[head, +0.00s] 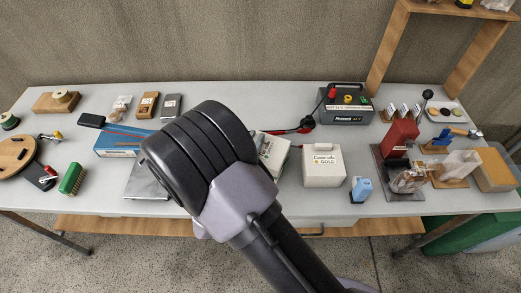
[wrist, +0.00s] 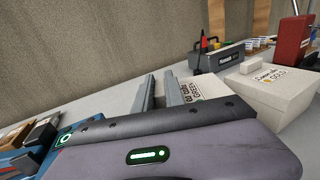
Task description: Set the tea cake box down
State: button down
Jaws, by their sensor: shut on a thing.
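A pale box with printed dark labels (wrist: 207,86), which I take to be the tea cake box, sits at my fingers in the wrist view. In the head view, part of the pale box (head: 273,153) shows just right of my wrist, which hides the rest. My gripper (wrist: 162,92) is shut on it. I cannot tell whether the box's underside touches the table.
A white box with a gold label (head: 323,168) stands close to the right on the grey table (head: 235,95). A dark power unit (head: 347,104) is behind. A blue flat box (head: 118,141) lies left. Bare table shows behind my wrist.

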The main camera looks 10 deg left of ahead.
jog(key=shift+f+b, duration=0.45)
jog(key=shift+f, duration=0.95)
jog(key=c, duration=1.4)
grip_release()
